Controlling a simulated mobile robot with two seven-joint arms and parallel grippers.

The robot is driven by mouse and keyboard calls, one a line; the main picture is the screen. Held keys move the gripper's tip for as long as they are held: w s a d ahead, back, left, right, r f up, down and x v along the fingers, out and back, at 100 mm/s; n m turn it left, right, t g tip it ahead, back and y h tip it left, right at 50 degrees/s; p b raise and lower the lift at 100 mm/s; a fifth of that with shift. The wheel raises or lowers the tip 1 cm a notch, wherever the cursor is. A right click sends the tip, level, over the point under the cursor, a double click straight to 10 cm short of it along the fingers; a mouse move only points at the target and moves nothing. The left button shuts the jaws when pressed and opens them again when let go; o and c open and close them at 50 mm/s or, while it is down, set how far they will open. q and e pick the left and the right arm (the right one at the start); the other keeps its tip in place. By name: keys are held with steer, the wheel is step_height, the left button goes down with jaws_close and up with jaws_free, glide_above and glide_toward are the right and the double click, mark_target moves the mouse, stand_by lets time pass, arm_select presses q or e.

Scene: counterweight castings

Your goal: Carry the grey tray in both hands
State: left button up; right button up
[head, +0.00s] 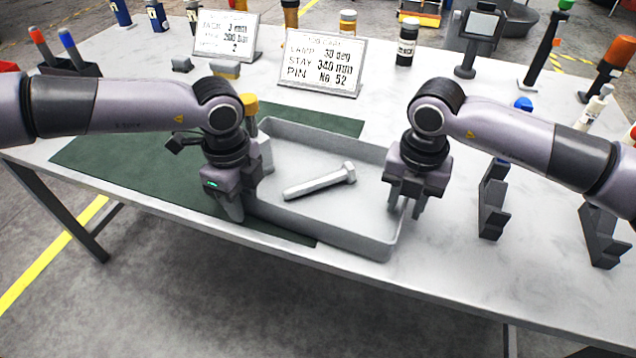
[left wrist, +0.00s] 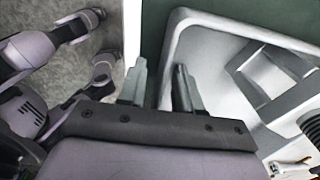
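The grey tray (head: 350,238) is a shallow rectangular pan, lying level across the right edge of a green mat and the bare table. A large pale hex bolt (head: 318,183) lies inside it. My left gripper (head: 232,207) is at the tray's left wall, pointing down. In the left wrist view, its fingers (left wrist: 160,92) are apart, with the tray's rim (left wrist: 172,50) between them; contact is not visible. My right gripper (head: 404,207) is at the tray's right wall, fingers down and seemingly apart. Its fingers and wrist hide part of that wall.
The green mat (head: 110,160) lies left of the tray. Dark angled brackets (head: 493,205) stand to the right. Sign boards (head: 318,65), a dark bottle (head: 406,45) and a yellow-capped item (head: 249,103) stand behind. The table's front edge is close to the tray.

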steer(key=shift+f, duration=0.1)
arm_select(q)
jaws_close()
arm_select(e)
jaws_close()
arm_select(q)
steer(key=shift+w+r, duration=0.1)
steer(key=shift+r, duration=0.1)
arm_select(e)
steer(key=shift+r, duration=0.25)
